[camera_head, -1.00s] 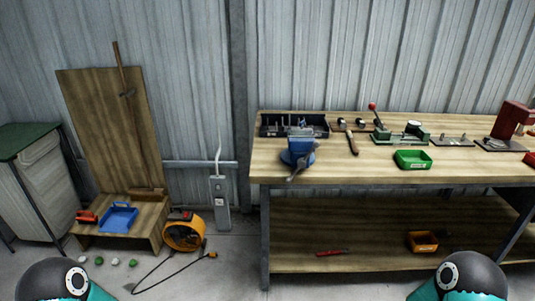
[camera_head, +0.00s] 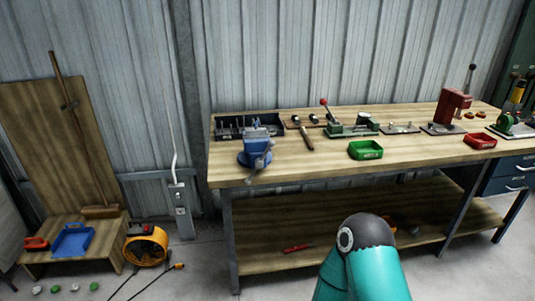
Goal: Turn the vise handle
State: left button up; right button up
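The blue vise (camera_head: 257,149) stands on the left part of the wooden workbench (camera_head: 330,162), near its front edge. Its grey handle (camera_head: 258,164) is at the front of the vise and hangs slanted down toward the bench edge. No gripper is at the vise. A teal and black link of one of my arms shows at the bottom right of centre, below the bench top and well apart from the vise. Neither of my grippers is in the picture.
A dark tool tray (camera_head: 230,131) lies behind the vise, with a hammer (camera_head: 306,137) to its right. An orange fan (camera_head: 146,246) stands on the floor at left.

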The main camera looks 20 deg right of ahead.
aim_at(259, 162)
jog(key=u, duration=0.05)
jog(key=i, duration=1)
jog(key=z, duration=0.05)
